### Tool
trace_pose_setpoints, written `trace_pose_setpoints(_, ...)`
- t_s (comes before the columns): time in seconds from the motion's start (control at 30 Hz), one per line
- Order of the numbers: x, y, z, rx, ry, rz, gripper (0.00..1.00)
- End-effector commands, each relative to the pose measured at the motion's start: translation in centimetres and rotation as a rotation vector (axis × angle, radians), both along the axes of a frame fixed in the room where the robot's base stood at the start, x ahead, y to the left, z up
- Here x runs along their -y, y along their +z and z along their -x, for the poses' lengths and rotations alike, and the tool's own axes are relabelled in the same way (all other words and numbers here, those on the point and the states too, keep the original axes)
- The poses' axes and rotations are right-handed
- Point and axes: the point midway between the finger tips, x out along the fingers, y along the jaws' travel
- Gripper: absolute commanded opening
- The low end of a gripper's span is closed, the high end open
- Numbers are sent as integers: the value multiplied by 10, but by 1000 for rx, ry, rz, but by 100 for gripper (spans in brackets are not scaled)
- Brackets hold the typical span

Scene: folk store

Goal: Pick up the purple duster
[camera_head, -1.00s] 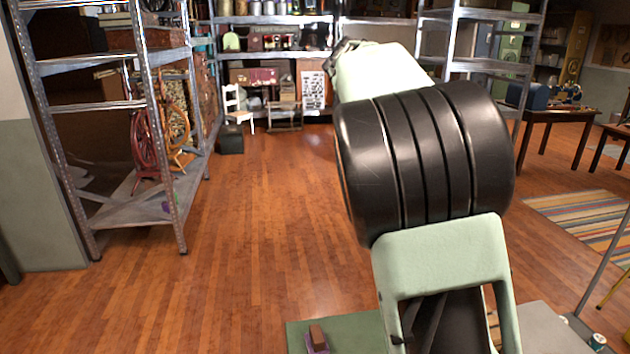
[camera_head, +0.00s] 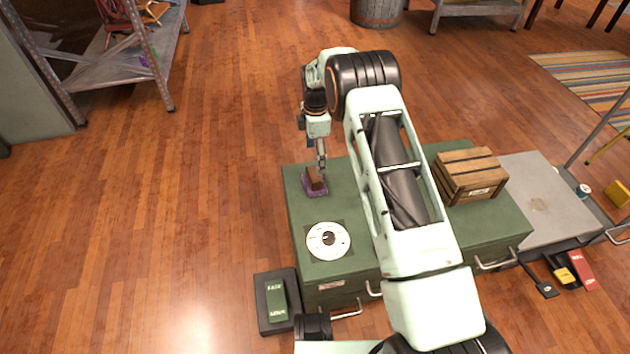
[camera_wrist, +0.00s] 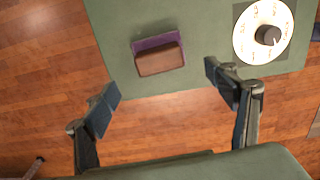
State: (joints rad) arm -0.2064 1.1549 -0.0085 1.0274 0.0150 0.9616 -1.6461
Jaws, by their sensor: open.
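The purple duster (camera_head: 315,187) has a brown block-shaped top and a purple base. It lies on the green cabinet top (camera_head: 345,262) near its far left edge. In the wrist view the duster (camera_wrist: 158,56) shows its brown block with a purple strip along one side. My gripper (camera_head: 321,165) is above the duster, close to it in the head view. In the wrist view my gripper (camera_wrist: 165,95) is open and empty, with its two fingers apart; the duster appears beyond the gap, not between the pads.
A round white dial (camera_head: 328,240) is on the cabinet in front of the duster. A wooden crate (camera_head: 470,175) stands to the right, beyond my arm. A grey surface (camera_head: 545,200) adjoins on the right. Open wooden floor lies left of the cabinet.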

Motion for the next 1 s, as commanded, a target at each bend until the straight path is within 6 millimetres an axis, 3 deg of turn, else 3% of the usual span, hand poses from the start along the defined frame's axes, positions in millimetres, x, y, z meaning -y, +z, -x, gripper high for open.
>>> trace_pose_setpoints(0.2,1,-37,0,1,0,4,78)
trace_pose_setpoints(0.43,-1,-55,0,1,0,4,78)
trace_pose_setpoints(0.7,-3,-94,-1,2,1,5,78)
trace_pose_setpoints(0.97,-4,-95,-1,4,0,4,78)
trace_pose_setpoints(1.0,-4,-95,-1,3,0,4,74)
